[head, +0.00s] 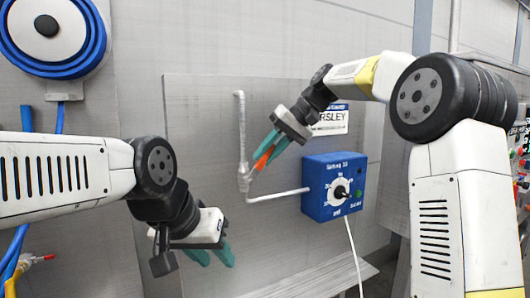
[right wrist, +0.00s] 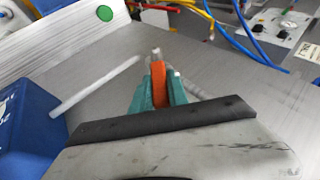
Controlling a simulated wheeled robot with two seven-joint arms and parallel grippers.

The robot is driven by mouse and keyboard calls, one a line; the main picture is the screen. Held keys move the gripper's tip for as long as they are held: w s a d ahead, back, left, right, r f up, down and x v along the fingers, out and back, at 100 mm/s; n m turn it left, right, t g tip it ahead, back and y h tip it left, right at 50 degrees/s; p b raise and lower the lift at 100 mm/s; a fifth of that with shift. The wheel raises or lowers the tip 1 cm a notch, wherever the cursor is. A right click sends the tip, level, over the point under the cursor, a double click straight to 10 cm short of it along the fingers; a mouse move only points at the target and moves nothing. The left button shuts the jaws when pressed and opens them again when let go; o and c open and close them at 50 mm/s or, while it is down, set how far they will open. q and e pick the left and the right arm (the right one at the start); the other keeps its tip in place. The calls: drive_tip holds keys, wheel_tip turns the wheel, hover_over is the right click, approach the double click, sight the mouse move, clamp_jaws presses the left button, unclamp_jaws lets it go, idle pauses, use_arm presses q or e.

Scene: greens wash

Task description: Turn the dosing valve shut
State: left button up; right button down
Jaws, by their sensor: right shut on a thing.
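The dosing valve (head: 244,179) sits on a pale pipe on the grey wall panel. Its orange lever handle (head: 263,158) slants up to the right from the valve body in the head view. My right gripper (head: 268,149) has its teal fingers shut on this handle. In the right wrist view the orange handle (right wrist: 158,84) stands between the teal fingers, and part of it is hidden by them. My left gripper (head: 214,260) hangs empty at lower left, its two teal fingers apart, away from the valve.
A blue box with a dial (head: 334,186) is to the right of the valve, joined by the horizontal pipe (head: 278,195). A blue hose reel (head: 50,35) hangs at upper left. A sign (head: 331,122) is behind my right gripper.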

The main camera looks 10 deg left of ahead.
drive_tip(key=w+d+f+m+g+y, duration=0.2)
drive_tip(key=d+f+m+g+y, duration=0.1)
drive_tip(key=f+y, duration=0.4)
drive_tip(key=shift+g+y, duration=0.3)
drive_tip(key=shift+y, duration=0.9)
drive_tip(key=shift+f, duration=0.1)
drive_tip(key=c, duration=1.3)
unclamp_jaws()
drive_tip(key=s+r, duration=0.1)
drive_tip(key=s, duration=0.4)
drive_tip(key=s+r, duration=0.2)
drive_tip(key=s, duration=0.3)
drive_tip(key=s+d+r, duration=0.1)
drive_tip(key=s+r, duration=0.1)
drive_tip(key=s, duration=0.4)
